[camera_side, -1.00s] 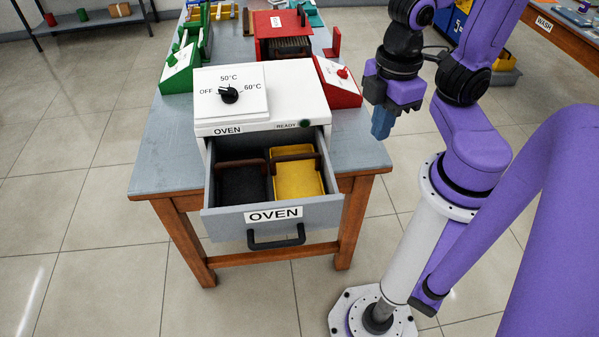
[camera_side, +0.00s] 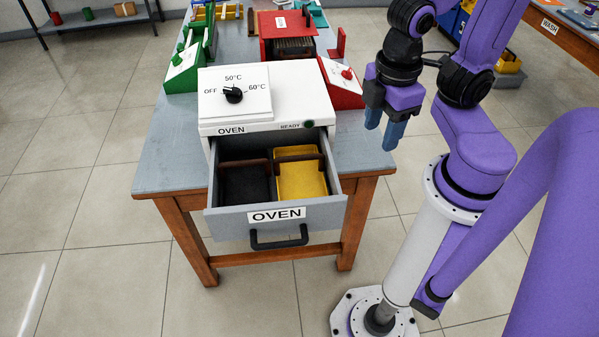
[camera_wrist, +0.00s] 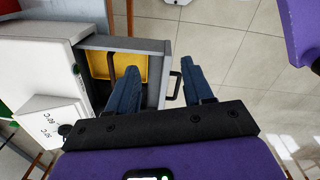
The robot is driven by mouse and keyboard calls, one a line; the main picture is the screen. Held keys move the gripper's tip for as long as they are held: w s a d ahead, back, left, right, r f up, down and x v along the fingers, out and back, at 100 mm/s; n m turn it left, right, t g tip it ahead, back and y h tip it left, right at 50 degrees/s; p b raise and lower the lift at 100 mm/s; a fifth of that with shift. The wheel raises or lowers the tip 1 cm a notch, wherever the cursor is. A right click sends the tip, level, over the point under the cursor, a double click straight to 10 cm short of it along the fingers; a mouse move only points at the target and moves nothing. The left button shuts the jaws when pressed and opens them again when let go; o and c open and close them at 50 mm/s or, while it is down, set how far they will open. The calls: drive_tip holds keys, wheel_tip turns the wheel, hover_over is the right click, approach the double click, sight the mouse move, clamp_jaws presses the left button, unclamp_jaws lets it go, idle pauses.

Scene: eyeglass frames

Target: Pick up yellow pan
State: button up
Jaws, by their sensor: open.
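The yellow pan (camera_side: 303,181) lies in the right half of the open oven drawer (camera_side: 276,226) in the side view, with a brown handle bar (camera_side: 299,157) across it. In the wrist view the yellow pan (camera_wrist: 99,65) shows partly, beyond my left finger. My gripper (camera_side: 382,135) is open and empty. It hangs to the right of the drawer and above it, apart from the pan. In the wrist view my gripper (camera_wrist: 157,75) has its two blue fingers spread over the drawer's front side.
A black pan (camera_side: 245,186) lies left of the yellow one in the drawer. The white oven (camera_side: 265,100) with a dial stands behind on the table (camera_side: 160,165). A red box (camera_side: 343,82) stands right of the oven. The drawer's black handle (camera_side: 278,238) sticks out in front.

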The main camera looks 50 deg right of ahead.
drive_tip(key=w+a+f+m+t+h, duration=0.3)
drive_tip(key=w+a+t+h, duration=0.1)
drive_tip(key=w, duration=0.3)
approach(317, 156)
wheel_tip(317, 156, down, 3)
drive_tip(key=shift+t+h, duration=0.3)
drive_tip(key=shift+d+r+x, duration=0.1)
drive_tip(key=shift+d+x, duration=0.05)
drive_tip(key=shift+x, duration=1.3)
drive_tip(key=shift+d+r+x, duration=0.15)
drive_tip(key=shift+x, duration=1.35)
drive_tip(key=shift+w, duration=0.2)
clamp_jaws()
